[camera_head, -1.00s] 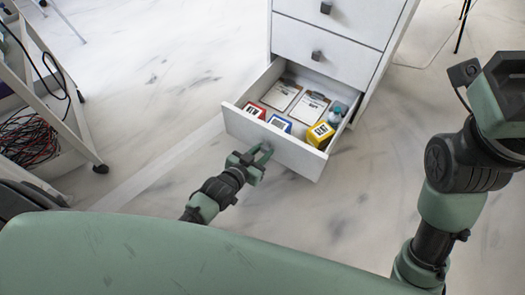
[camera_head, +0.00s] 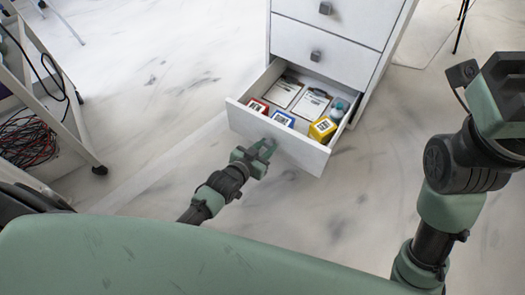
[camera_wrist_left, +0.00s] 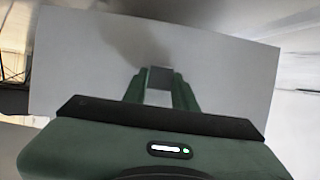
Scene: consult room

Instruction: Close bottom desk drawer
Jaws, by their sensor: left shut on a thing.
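The bottom desk drawer (camera_head: 290,150) is pulled out from the white desk pedestal (camera_head: 335,45) in the head view. My left gripper (camera_head: 266,149) is at the middle of the drawer front, shut on its handle, which is mostly hidden by the fingers. In the left wrist view the drawer front (camera_wrist_left: 230,65) fills much of the picture, and my left gripper (camera_wrist_left: 160,84) has a grey handle between its fingers. My right arm shows at the right side of the head view, but its fingers are out of the picture.
The drawer holds a red box (camera_head: 258,106), a blue box (camera_head: 283,119), a yellow box (camera_head: 322,129), clipboards (camera_head: 311,104) and a small bottle (camera_head: 338,110). The two drawers above are shut. A cart (camera_head: 60,130) with cables stands at the left. Floor around the drawer is clear.

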